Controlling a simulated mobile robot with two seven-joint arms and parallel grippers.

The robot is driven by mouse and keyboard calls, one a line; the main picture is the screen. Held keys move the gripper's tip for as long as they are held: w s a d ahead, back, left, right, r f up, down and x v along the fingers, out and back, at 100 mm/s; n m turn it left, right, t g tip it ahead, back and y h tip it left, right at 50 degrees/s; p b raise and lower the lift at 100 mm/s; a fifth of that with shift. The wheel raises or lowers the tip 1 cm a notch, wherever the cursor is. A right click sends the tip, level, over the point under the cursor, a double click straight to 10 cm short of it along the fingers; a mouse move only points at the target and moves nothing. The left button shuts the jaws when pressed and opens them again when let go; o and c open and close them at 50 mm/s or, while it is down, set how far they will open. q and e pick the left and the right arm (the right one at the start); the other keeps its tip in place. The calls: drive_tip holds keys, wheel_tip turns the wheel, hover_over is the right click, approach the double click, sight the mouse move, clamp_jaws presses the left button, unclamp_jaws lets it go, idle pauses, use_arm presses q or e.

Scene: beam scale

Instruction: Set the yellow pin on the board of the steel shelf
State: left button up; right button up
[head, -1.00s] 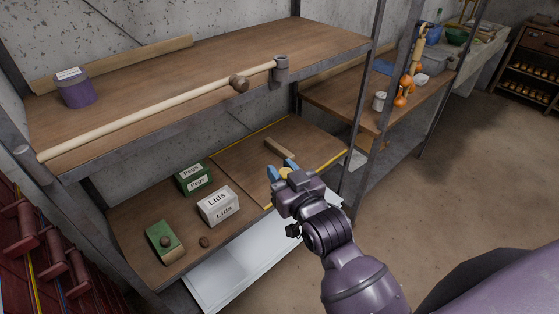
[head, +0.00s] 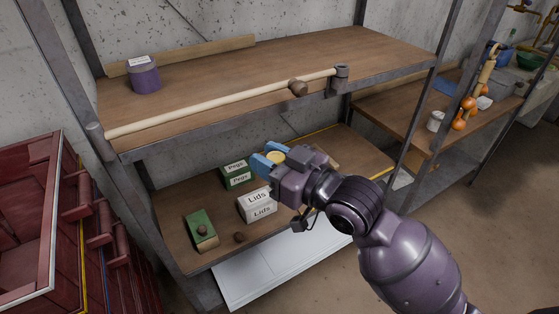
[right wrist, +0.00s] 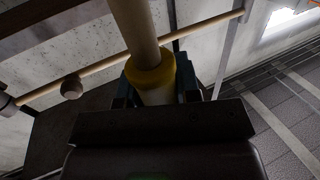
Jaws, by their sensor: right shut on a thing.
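My right gripper (head: 268,163) has blue fingertips and is shut on the yellow pin (head: 276,156). In the head view only a small round yellow part of the pin shows between the fingers. In the right wrist view the pin's yellow collar (right wrist: 150,78) sits around a pale rod that runs up out of the picture. The steel shelf has an upper board (head: 260,70) and a lower board (head: 345,150). The gripper appears in front of the lower level, below the upper board's front edge. Whether the pin touches anything cannot be told. My left gripper is not in view.
A Pegs box (head: 236,176), a Lids box (head: 257,206) and a green block (head: 201,230) stand on the lower level, left of the gripper. A wooden pole (head: 220,103) with a knob (head: 298,88) runs along the upper front edge. A purple tin (head: 145,78) stands above.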

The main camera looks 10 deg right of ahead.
drive_tip(key=w+a+f+n+g+y, duration=0.4)
drive_tip(key=f+g, duration=0.1)
drive_tip(key=shift+w+a+f, duration=0.15)
drive_tip(key=shift+w+f, duration=0.05)
idle(0.5)
drive_tip(key=shift+s+r, duration=0.1)
